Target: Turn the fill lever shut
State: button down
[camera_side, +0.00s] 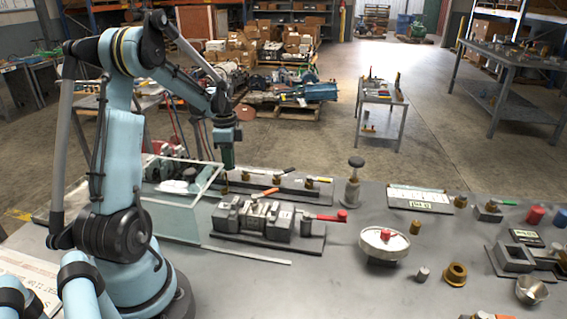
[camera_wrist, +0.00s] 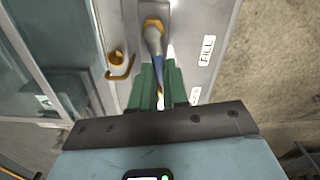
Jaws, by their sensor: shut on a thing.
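The fill lever (camera_wrist: 156,52) shows in the wrist view with a grey and blue handle on a brass valve, beside a white FILL label (camera_wrist: 207,51). Its handle runs from the valve down between the green fingers of my gripper (camera_wrist: 160,88). My gripper is shut on the handle, and its fingers hide part of it. In the side view my gripper (camera_side: 227,158) points down at the left end of the valve rail (camera_side: 255,187) at the back of the bench. The fill lever itself is hard to make out there.
A clear-walled box (camera_side: 172,212) stands close left of my gripper. Other valves with orange and yellow levers sit along the rail to the right. A grey clamp block (camera_side: 268,218) with a red handle is in front. A black-knobbed metal post (camera_side: 353,185) stands further right.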

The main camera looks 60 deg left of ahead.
jog(key=shift+s+d+m, duration=0.25)
jog(key=shift+d+m, duration=0.1)
jog(key=shift+m, duration=0.75)
jog(key=c, duration=1.1)
grip_release()
